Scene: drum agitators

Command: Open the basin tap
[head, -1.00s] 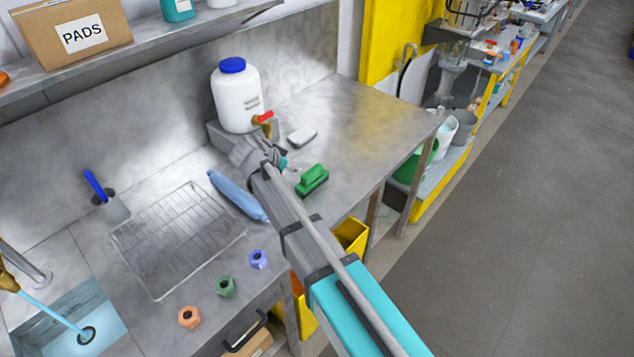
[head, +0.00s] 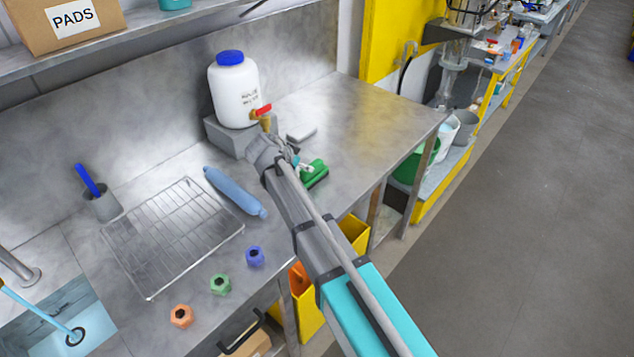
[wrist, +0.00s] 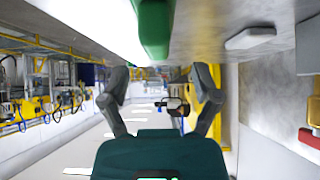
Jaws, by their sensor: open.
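A grey spout (head: 18,268) shows at the left edge; the rest of that fitting is cut off. A white jug (head: 233,90) with a blue cap carries a brass tap with a red lever (head: 262,110); the lever also shows in the wrist view (wrist: 309,138). My gripper (head: 284,148) is just below and right of the jug's tap, far from the basin. In the wrist view its fingers (wrist: 160,100) are apart with nothing between them.
A green brush (head: 314,174) lies close to my gripper, partly hidden behind it. A white bar (head: 301,133) lies behind. A shelf (head: 120,60) hangs above.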

